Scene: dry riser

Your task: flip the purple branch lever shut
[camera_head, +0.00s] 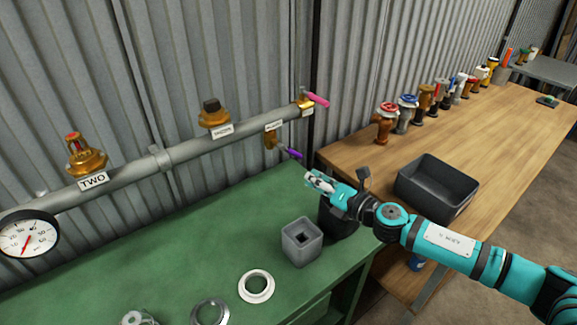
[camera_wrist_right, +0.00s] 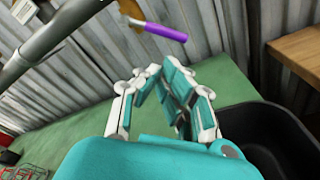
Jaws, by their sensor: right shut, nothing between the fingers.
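The purple branch lever (camera_head: 294,153) sticks out to the right from a brass valve (camera_head: 270,141) on the underside of the grey pipe, below a small white label. In the right wrist view the purple lever (camera_wrist_right: 166,32) shows at the top, tilted slightly down to the right, beyond the fingers. My right gripper (camera_head: 312,178) is shut and empty, just right of and below the lever in the head view and apart from it. Its fingers also show in the right wrist view (camera_wrist_right: 160,82). My left gripper is not in view.
A pink lever (camera_head: 318,100) sits at the pipe's right end. A grey square holder (camera_head: 302,242) and white ring (camera_head: 256,287) stand on the green bench. A black bin (camera_head: 436,187) and several valves stand on the wooden bench. Corrugated wall runs behind the pipe.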

